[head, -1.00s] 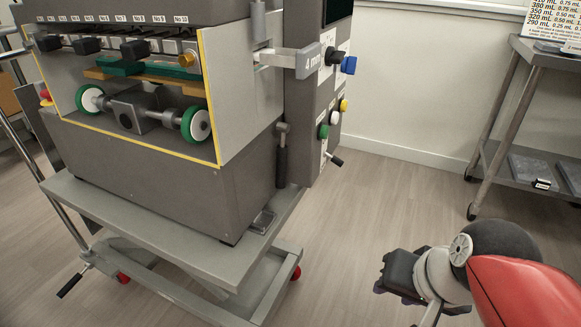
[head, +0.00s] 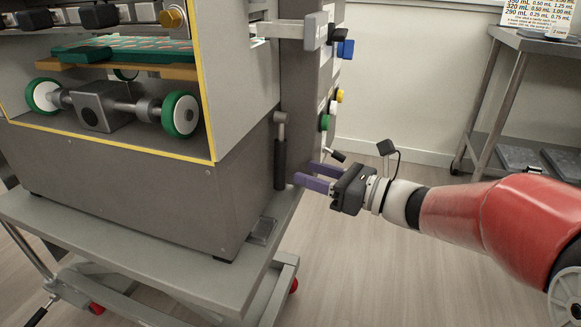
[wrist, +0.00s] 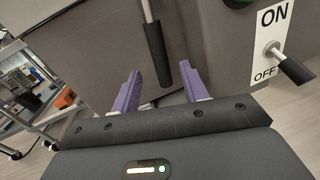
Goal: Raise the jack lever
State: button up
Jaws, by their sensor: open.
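A lever (head: 280,160) with a long black grip hangs straight down from a grey pivot on the right side of the machine; I take it as the jack lever. In the wrist view the lever (wrist: 157,55) hangs between my two purple fingers as pictured. My gripper (head: 305,173) is open and empty, level with the lower part of the grip. In the head view its fingertips are just right of the lever, with a small gap. It also shows in the wrist view (wrist: 160,72). I cannot tell whether the grip lies inside the jaws in depth.
The ON/OFF switch lever (wrist: 295,67) is right of my fingers. The grey depositor (head: 130,195) stands on a lift cart (head: 200,270), which has another black-tipped handle (head: 35,313) at lower left. A metal shelf (head: 520,50) stands at the back right. The floor on the right is clear.

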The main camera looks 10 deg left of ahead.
aim_at(285, 165)
jog(key=x, duration=0.6)
jog(key=shift+c, duration=0.4)
jog(key=shift+s, duration=0.1)
grip_shut()
